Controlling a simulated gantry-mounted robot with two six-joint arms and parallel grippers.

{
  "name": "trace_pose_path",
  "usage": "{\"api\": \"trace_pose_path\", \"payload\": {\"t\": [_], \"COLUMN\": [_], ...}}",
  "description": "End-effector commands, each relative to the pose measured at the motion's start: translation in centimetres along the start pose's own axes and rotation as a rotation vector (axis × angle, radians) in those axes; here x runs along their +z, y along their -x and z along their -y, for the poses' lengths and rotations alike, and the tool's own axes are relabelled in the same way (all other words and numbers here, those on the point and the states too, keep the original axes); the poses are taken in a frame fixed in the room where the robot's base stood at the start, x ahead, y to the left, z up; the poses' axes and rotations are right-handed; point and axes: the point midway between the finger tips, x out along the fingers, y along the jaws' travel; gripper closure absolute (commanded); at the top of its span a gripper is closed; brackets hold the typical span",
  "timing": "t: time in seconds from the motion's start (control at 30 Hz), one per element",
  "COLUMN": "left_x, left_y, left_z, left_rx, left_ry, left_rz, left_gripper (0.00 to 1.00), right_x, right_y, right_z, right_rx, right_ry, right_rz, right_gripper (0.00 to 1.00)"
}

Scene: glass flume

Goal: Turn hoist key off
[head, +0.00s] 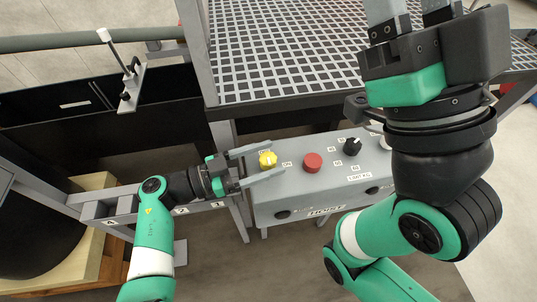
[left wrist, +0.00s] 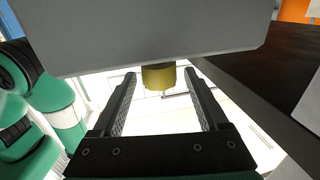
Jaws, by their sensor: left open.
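The yellow hoist key (head: 267,159) sits on the grey control box (head: 330,200), at the left of its top panel. My left gripper (head: 277,158) is open, with one finger on each side of the yellow key. In the left wrist view the yellow key (left wrist: 158,77) stands between the two fingertips (left wrist: 160,73), with a gap on both sides. The grey box face (left wrist: 150,35) fills the top of that view. My right gripper (head: 412,14) is raised at the top right of the head view, its fingertips cut off by the frame edge.
A red button (head: 312,162) and a black selector knob (head: 352,147) sit right of the key. A white-grid platform (head: 290,50) lies behind the box. A clamp on a rod (head: 128,85) stands on the dark flume to the left. My right arm covers the box's right end.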

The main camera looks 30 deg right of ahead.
Motion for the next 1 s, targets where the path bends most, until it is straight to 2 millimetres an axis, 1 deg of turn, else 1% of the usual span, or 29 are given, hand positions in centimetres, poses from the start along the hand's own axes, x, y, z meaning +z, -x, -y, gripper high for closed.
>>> {"api": "trace_pose_path", "payload": {"t": [0.1,0.23,0.3,0.4,0.5,0.63,1.0], "left_x": [-0.5,-0.3,-0.1,0.0,0.0,-0.1,-0.1], "left_y": [2.2,5.5,7.1,9.0,10.3,10.8,10.8], "left_z": [0.1,0.1,0.1,0.1,0.0,0.0,0.0], "left_rx": [-0.005,-0.005,-0.005,-0.004,-0.002,0.001,0.0], "left_ry": [0.002,0.001,-0.001,-0.001,-0.002,-0.002,-0.001], "left_rz": [0.0,0.0,0.0,-0.001,-0.001,-0.002,-0.001], "left_gripper": [0.23,0.23,0.23,0.23,0.23,0.23,0.23], "right_x": [-0.9,-1.3,-1.1,-0.9,-0.8,-0.8,-0.8], "right_y": [-1.0,-1.4,-1.2,-1.0,-0.9,-0.9,-0.9], "right_z": [0.0,0.0,0.0,0.0,0.0,0.0,0.0], "right_rx": [0.0,0.0,0.0,0.0,0.0,0.0,0.0], "right_ry": [0.0,0.0,0.0,0.0,0.0,0.0,0.0], "right_rz": [0.0,0.0,0.0,0.0,0.0,0.0,0.0], "right_gripper": [0.5,0.5,0.5,0.5,0.5,0.5,0.5]}}
